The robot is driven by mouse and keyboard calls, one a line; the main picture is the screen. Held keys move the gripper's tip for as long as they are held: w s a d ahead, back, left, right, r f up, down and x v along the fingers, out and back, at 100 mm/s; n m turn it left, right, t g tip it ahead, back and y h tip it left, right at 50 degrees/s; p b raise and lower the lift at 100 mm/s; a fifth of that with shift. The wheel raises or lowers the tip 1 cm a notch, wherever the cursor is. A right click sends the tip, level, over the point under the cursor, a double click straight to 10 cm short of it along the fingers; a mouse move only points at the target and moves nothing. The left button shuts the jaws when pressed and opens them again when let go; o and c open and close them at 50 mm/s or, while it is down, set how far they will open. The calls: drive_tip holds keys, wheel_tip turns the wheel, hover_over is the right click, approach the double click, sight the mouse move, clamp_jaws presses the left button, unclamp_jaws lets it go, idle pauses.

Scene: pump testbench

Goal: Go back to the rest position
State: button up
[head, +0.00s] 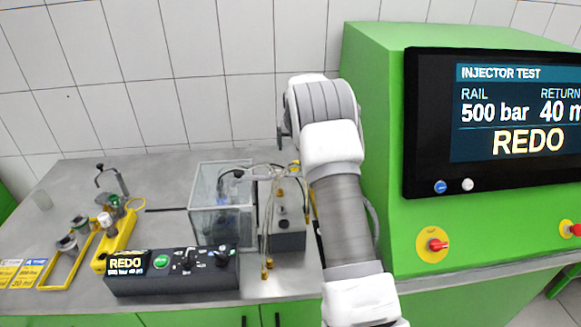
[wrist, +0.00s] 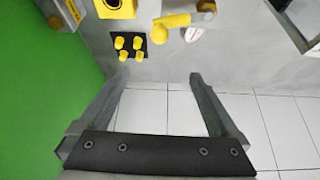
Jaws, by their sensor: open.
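My gripper (wrist: 157,79) is open in the wrist view, with nothing between its two fingers. The fingers show against the grey bench top (wrist: 152,68) and the white tiled wall. In the head view my white and grey arm rises in front of the green cabinet's left side and bends back over the bench. The gripper itself is hidden behind the arm there. In the wrist view a black plate with several yellow caps (wrist: 128,45) and a yellow-handled part (wrist: 170,22) lie beyond the fingertips, apart from them.
The green cabinet (head: 385,130) with a screen (head: 510,120) reading "REDO" stands close at the right. A clear tank (head: 215,222), a black control box (head: 172,273) and a yellow fixture (head: 116,243) stand on the bench. The back left of the bench is mostly clear.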

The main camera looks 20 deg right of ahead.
drive_tip(key=shift+r+p, duration=0.3)
drive_tip(key=shift+r, duration=0.7)
drive_tip(key=s+a+r+n+y, duration=0.1)
drive_tip(key=s+a+r, duration=0.5)
drive_tip(key=s+r, duration=0.3)
drive_tip(key=s+a+r, duration=0.6)
drive_tip(key=s+r, duration=0.3)
drive_tip(key=s+a+f+n, duration=0.1)
drive_tip(key=s+a, duration=0.3)
drive_tip(key=s, duration=1)
drive_tip(key=s+a+n+y, duration=0.1)
drive_tip(key=s+a, duration=0.3)
drive_tip(key=s, duration=1.1)
drive_tip(key=shift+s+f+n, duration=0.15)
drive_tip(key=shift+f+n, duration=0.2)
drive_tip(key=shift+n, duration=0.05)
drive_tip(key=shift+r, duration=0.1)
